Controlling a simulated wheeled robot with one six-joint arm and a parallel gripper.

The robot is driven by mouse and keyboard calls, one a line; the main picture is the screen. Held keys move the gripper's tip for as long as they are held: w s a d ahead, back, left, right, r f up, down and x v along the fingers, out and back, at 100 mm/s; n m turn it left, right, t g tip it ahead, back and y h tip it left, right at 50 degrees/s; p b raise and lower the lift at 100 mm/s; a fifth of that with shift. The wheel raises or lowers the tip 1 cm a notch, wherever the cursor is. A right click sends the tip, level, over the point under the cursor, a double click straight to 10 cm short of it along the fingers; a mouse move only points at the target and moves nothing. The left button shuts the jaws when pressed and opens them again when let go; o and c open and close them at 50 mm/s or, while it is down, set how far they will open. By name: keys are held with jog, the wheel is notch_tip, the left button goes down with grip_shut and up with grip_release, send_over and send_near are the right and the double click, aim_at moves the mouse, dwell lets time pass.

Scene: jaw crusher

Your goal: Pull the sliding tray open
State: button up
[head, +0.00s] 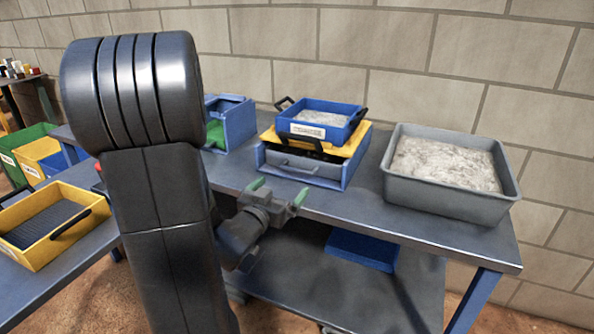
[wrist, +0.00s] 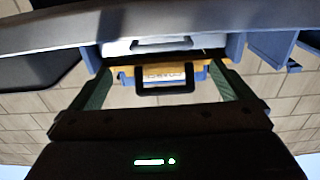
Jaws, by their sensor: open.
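The sliding tray (head: 306,172) has a grey front with a bar handle (head: 297,164) and sits in a blue housing (head: 349,174) with a yellow top, on the dark bench. It looks shut. In the wrist view the picture is inverted, and the tray front (wrist: 116,48) and its handle (wrist: 160,44) show near the top, under the bench edge. My gripper (head: 279,191) has green-tipped fingers spread apart and empty, in front of the bench edge and short of the handle. In the wrist view my fingers (wrist: 161,69) stand either side of the view's middle, apart from the handle.
A blue bin (head: 340,134) with black handles and grey material stands on the yellow top. A grey tub (head: 450,208) of grey material is at right, a blue open box (head: 238,124) at left. A yellow tray (head: 30,262) lies on the left bench. A blue block (head: 362,248) is on the lower shelf.

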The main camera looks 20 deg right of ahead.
aim_at(296, 171)
jog(key=x, duration=1)
jog(key=shift+w, duration=0.2)
